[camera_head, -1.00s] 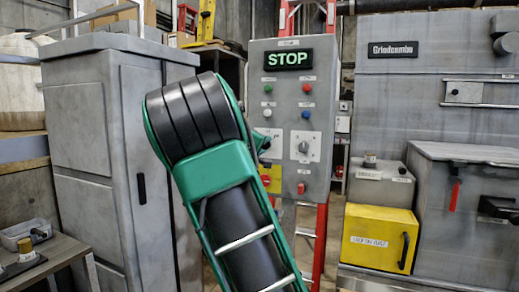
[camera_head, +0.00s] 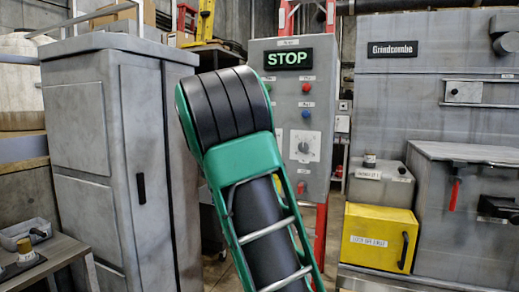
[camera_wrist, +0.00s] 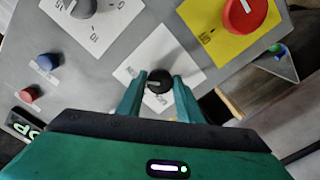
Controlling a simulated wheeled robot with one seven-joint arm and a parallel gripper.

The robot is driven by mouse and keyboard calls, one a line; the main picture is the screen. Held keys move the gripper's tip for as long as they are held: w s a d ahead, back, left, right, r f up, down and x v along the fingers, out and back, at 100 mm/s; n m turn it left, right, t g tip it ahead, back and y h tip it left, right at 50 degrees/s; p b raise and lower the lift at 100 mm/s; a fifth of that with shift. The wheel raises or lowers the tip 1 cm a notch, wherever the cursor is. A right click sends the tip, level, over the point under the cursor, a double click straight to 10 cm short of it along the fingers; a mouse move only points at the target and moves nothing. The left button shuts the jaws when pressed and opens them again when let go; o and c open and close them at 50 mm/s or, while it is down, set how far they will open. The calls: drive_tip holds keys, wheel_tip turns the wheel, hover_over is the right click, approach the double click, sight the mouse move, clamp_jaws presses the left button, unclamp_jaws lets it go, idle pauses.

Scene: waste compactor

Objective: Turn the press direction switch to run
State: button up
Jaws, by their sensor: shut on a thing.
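The grey control panel (camera_head: 318,80) stands in the middle of the head view, with a lit STOP display (camera_head: 288,58) at its top. In the wrist view a black rotary knob (camera_wrist: 158,80) with a light pointer line sits on a white label plate (camera_wrist: 166,56). My gripper (camera_wrist: 160,88) has one green finger on each side of this knob and is shut on it. The plate's lettering is too blurred to read fully. In the head view my arm hides the gripper and this knob.
A second dial (camera_head: 304,147) on a white plate also shows in the wrist view (camera_wrist: 83,8). Small blue (camera_wrist: 48,61) and red (camera_wrist: 29,95) buttons sit to the left. A grey cabinet (camera_head: 120,150) stands left of my arm.

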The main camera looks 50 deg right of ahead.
drive_tip(key=shift+s+f, duration=0.1)
drive_tip(key=shift+f, duration=0.1)
drive_tip(key=o, duration=1)
drive_tip(key=shift+d, duration=0.1)
drive_tip(key=shift+o, duration=0.2)
drive_tip(key=shift+r, duration=0.1)
drive_tip(key=v, duration=1)
drive_tip(key=shift+a, duration=0.35)
drive_tip(key=shift+f, duration=0.25)
